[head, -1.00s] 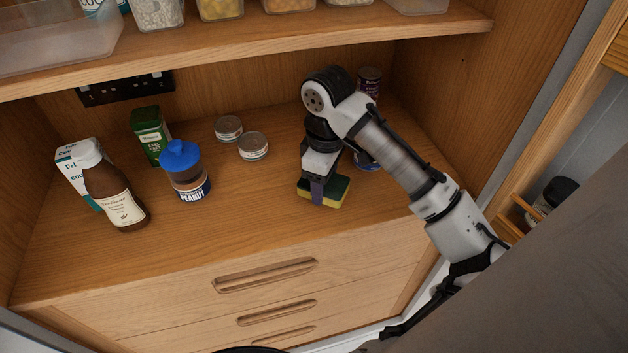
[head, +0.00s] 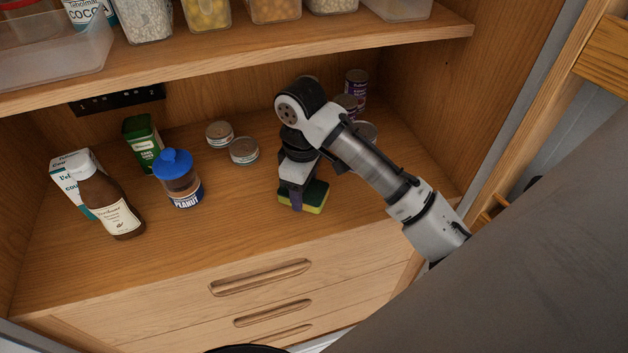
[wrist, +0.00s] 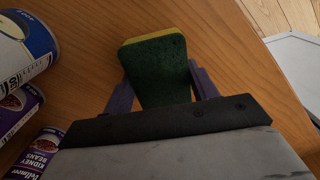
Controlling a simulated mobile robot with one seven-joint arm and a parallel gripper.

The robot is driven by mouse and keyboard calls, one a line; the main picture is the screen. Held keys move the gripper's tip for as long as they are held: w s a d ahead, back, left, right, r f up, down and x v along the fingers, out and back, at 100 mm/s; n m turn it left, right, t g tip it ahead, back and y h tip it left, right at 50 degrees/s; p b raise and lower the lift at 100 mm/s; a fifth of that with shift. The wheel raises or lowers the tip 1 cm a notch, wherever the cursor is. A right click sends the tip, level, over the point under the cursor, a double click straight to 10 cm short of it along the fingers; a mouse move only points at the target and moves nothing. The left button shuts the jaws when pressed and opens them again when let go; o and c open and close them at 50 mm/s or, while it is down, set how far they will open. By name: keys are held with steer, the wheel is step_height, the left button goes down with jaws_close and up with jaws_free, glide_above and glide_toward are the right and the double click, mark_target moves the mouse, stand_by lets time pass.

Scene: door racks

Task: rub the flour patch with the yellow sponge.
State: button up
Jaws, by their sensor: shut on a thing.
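The yellow sponge (head: 315,197) has a dark green top side and a yellow underside. My gripper (head: 290,203) is shut on it, low over the wooden shelf near its front edge. In the wrist view the sponge (wrist: 158,66) sits between the two purple-grey fingers of my gripper (wrist: 160,90), green face toward the camera. I cannot tell if its yellow side touches the wood. No flour patch is visible in either view; my arm and the sponge hide part of the shelf.
Cans (head: 355,84) stand behind my arm; large cans (wrist: 22,52) are close at left in the wrist view. A peanut jar (head: 180,180), brown bottle (head: 104,202), green tin (head: 143,140) and two low tins (head: 243,151) stand to the left. An upper shelf (head: 240,55) overhangs. The front-middle shelf is clear.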

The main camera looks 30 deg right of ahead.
mark_target(265, 207)
steer(key=shift+w+a+p, duration=0.4)
steer(key=shift+a+p, duration=0.15)
steer(key=shift+a, duration=0.85)
steer(key=shift+w+a+p, duration=0.45)
steer(key=shift+a+p, duration=0.15)
steer(key=shift+a, duration=0.8)
steer(key=shift+w+a+p, duration=0.4)
steer(key=shift+a+p, duration=0.15)
steer(key=shift+a, duration=0.85)
steer(key=shift+d+r, duration=0.15)
steer(key=shift+r, duration=2.9)
step_height(265, 207, up, 3)
steer(key=shift+f, duration=0.1)
